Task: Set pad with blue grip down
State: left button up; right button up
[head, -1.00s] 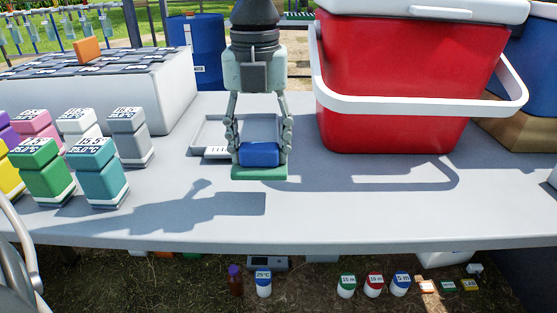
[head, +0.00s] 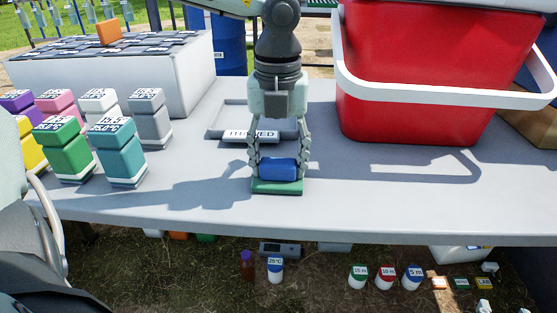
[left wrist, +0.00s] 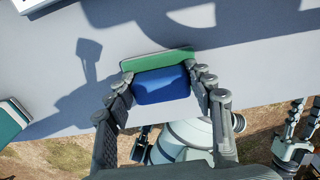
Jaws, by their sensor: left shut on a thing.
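The pad is a flat green slab with a blue block grip (head: 279,169) on top. It is near the front middle of the table (head: 400,205), level, and its shadow meets it; it looks on or just above the surface. My left gripper (head: 279,167) points down and is shut on the blue grip, one finger at each side. In the left wrist view the blue grip (left wrist: 162,84) sits between the fingers, with the green edge beyond. My right gripper (left wrist: 298,120) shows at the right of that view, fingers apart and empty.
A shallow grey tray (head: 214,128) with a partly hidden label lies just behind the pad. A red cooler (head: 415,85) with a white handle stands right. Several coloured bottles, including a teal one (head: 118,160), stand left. The table's front right is clear.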

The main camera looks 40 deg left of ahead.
aim_at(279, 159)
pick_arm(q)
jog(key=o, duration=1.1)
pick_arm(e)
jog(key=shift+w+a+r+t, duration=0.1)
jog(key=shift+a+r+t, duration=0.25)
jog(key=shift+r, duration=0.25)
pick_arm(q)
jog(key=shift+w+r, duration=0.1)
jog(key=shift+r, duration=0.7)
notch_tip(279, 159, up, 10)
jog(key=shift+r+p, duration=0.25)
jog(key=shift+p, duration=0.4)
pick_arm(e)
jog(key=s+d+f+g+h, duration=0.1)
jog(key=s+d+f+g, duration=0.1)
jog(key=f, duration=0.4)
jog(key=shift+s+d+g+h, duration=0.3)
jog(key=shift+d+g, duration=0.55)
jog(key=shift+d, duration=0.4)
